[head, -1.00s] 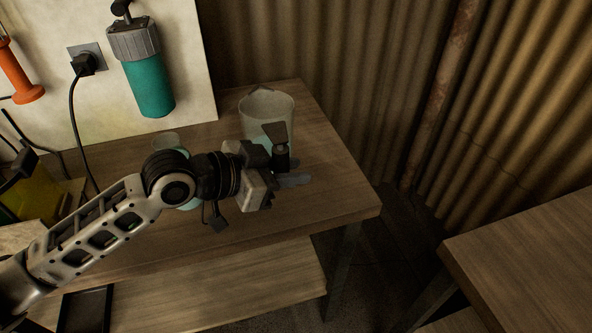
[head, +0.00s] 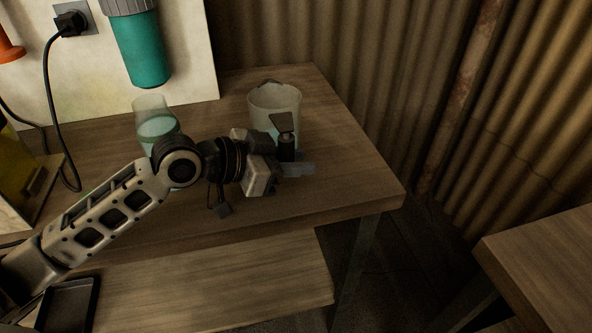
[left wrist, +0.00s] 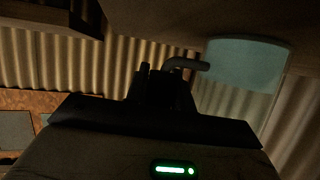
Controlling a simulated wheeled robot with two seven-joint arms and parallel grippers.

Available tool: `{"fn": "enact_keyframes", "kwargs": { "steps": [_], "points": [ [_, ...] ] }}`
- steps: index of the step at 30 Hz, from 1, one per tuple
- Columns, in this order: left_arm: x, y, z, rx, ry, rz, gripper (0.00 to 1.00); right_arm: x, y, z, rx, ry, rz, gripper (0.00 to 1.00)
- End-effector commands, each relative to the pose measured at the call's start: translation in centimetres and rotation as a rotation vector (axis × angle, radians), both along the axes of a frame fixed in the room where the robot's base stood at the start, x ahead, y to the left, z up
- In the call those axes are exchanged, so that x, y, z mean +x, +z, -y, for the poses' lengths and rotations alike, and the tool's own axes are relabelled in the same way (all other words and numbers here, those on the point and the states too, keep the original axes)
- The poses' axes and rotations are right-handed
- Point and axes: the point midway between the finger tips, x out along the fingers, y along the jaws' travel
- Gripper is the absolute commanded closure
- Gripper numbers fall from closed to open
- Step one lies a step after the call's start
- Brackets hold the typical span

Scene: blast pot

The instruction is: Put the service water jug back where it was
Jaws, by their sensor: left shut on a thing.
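The service water jug (head: 274,98) is a clear, wide vessel with a spout, near the back right of the wooden table. My left gripper (head: 296,166) is in front of it and shut, apparently on its handle; the fingers hide the grip and the jug's lower front. In the left wrist view the jug (left wrist: 245,62) is at the upper right with bluish water in it, its curved handle (left wrist: 187,63) reaching the dark fingers (left wrist: 158,85). I cannot tell whether its base touches the table. My right gripper is not in view.
A clear glass vessel with teal liquid (head: 156,124) stands left on the table (head: 345,180), partly behind my left arm. A teal canister (head: 142,48) and plugged-in cable (head: 72,22) are on the back panel. The table's right front corner is bare. Another table (head: 545,250) stands right.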

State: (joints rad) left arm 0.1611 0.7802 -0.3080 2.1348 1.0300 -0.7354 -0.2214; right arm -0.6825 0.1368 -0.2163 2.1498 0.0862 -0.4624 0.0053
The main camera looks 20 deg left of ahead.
Motion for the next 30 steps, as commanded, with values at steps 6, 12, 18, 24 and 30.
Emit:
{"fn": "enact_keyframes", "kwargs": {
  "steps": [6, 12, 18, 24, 30],
  "points": [
    [0.0, 0.3, 0.0, -0.001, 0.0, 0.004, 1.0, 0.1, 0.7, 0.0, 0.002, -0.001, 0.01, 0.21],
    [0.0, -0.2, 0.0, 0.001, 0.0, 0.001, 0.62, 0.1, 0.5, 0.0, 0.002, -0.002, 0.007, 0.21],
    [0.0, -0.2, 0.0, 0.0, 0.0, 0.0, 0.54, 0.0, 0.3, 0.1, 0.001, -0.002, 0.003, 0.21],
    [0.0, 0.4, 0.0, 0.0, 0.0, 0.002, 0.54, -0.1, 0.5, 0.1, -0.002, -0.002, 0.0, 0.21],
    [-2.2, 1.2, -2.1, 0.008, -0.001, -0.002, 0.54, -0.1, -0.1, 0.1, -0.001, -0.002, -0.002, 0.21]
  ]
}}
